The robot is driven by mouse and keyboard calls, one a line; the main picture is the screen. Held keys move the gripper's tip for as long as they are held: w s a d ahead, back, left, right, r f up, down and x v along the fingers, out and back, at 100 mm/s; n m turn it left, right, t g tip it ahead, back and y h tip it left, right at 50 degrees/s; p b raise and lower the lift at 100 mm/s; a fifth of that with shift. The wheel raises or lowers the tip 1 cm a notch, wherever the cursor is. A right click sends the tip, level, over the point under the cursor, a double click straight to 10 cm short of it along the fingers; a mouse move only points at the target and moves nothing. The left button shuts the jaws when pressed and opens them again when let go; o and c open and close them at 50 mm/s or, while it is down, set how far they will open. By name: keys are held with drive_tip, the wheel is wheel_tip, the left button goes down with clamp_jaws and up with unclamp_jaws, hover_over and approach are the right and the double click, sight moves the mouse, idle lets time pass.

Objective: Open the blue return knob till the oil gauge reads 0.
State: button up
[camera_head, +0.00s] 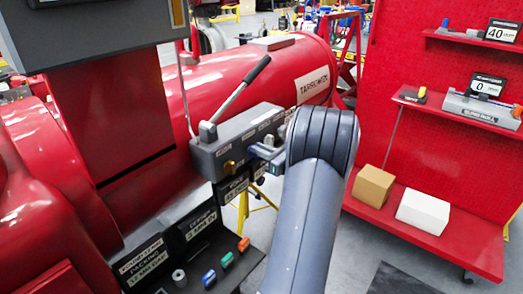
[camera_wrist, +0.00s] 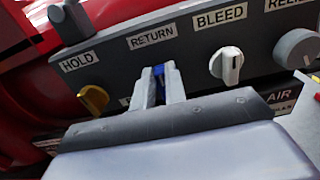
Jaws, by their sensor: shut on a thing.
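The blue return knob (camera_wrist: 159,78) is under the RETURN label on the grey valve block, mostly hidden between my fingers in the wrist view. My gripper (camera_wrist: 160,88) is shut on it. In the head view my gripper (camera_head: 264,152) is at the front face of the grey valve block (camera_head: 240,138), partly hidden by my arm; I cannot make out the knob there. Two displays stand on the red shelves at right: the upper display (camera_head: 502,31) reads 40 and the lower display (camera_head: 486,85) reads 0. Their small labels are too blurred to tell which is the oil gauge.
A yellow HOLD knob (camera_wrist: 94,99) is left of my fingers and a white BLEED knob (camera_wrist: 228,65) is right of them. A black-handled lever (camera_head: 240,90) rises from the valve block. A tray (camera_head: 185,250) with coloured parts lies below. Two boxes sit on the lower red shelf.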

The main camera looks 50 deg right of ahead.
clamp_jaws()
drive_tip(key=shift+f+n+b, duration=0.15)
drive_tip(key=shift+n+b, duration=0.25)
drive_tip(key=shift+b, duration=0.3)
drive_tip(key=n+b, duration=0.4)
drive_tip(key=b, duration=0.2)
drive_tip(key=a+f+n+b, duration=0.1)
drive_tip(key=n+b, duration=0.3)
drive_tip(key=b, duration=0.2)
drive_tip(key=n+b, duration=0.4)
drive_tip(key=b, duration=0.3)
drive_tip(key=shift+s+a+f+n, duration=0.1)
drive_tip(key=shift+a+f+n, duration=0.2)
drive_tip(key=shift+a, duration=0.05)
drive_tip(key=n+b, duration=0.3)
drive_tip(key=b, duration=0.1)
drive_tip(key=shift+n, duration=0.3)
